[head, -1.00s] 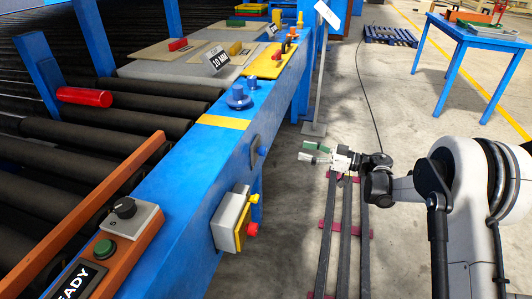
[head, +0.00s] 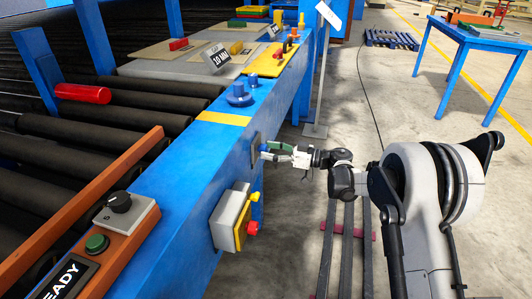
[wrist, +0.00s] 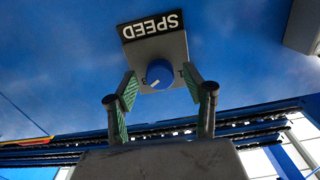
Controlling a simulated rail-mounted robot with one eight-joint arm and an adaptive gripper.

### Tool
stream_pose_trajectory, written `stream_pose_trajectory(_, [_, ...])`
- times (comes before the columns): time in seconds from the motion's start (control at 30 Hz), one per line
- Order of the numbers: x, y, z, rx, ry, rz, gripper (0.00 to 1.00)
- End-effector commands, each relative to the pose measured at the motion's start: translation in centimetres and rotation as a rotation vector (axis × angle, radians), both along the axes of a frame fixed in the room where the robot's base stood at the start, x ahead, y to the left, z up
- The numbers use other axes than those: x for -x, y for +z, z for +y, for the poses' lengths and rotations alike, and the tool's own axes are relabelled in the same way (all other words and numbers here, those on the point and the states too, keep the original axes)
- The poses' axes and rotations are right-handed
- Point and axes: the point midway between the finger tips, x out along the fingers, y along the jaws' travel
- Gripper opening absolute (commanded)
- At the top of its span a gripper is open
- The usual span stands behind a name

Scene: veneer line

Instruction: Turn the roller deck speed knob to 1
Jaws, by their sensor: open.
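The blue speed knob (wrist: 159,74) sits on a grey plate (wrist: 172,46) under a black SPEED label (wrist: 152,26) in the wrist view. Its short white mark points to the lower left, towards what looks like a 3; a 1 shows on the right of the plate. My gripper (wrist: 159,82) is open, with one green-lined finger on each side of the knob and gaps between. Whether the tips reach past the knob's face, I cannot tell. In the head view my gripper (head: 266,151) is at the plate (head: 255,150) on the blue beam's side; the knob itself is hidden there.
A grey box with a yellow front and red button (head: 251,228) juts from the beam below my gripper. A black knob (head: 119,202) and a green button (head: 97,243) sit on the orange console.

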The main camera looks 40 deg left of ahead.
Motion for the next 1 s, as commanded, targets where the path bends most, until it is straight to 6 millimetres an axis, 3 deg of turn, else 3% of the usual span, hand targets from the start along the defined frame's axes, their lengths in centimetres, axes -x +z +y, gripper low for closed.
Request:
stream_pose_trajectory(0.17, [0.47, 0.0, 1.19, 0.0, 0.0, 0.0, 0.47])
stream_pose_trajectory(0.47, [0.53, 0.05, 1.36, 0.0, -0.001, 0.0, 0.47])
stream_pose_trajectory(0.8, [0.53, 0.04, 1.35, 0.0, -0.001, 0.0, 0.04])
stream_pose_trajectory(1.0, [0.54, 0.02, 1.33, -0.004, 0.0, -0.009, 0.02])
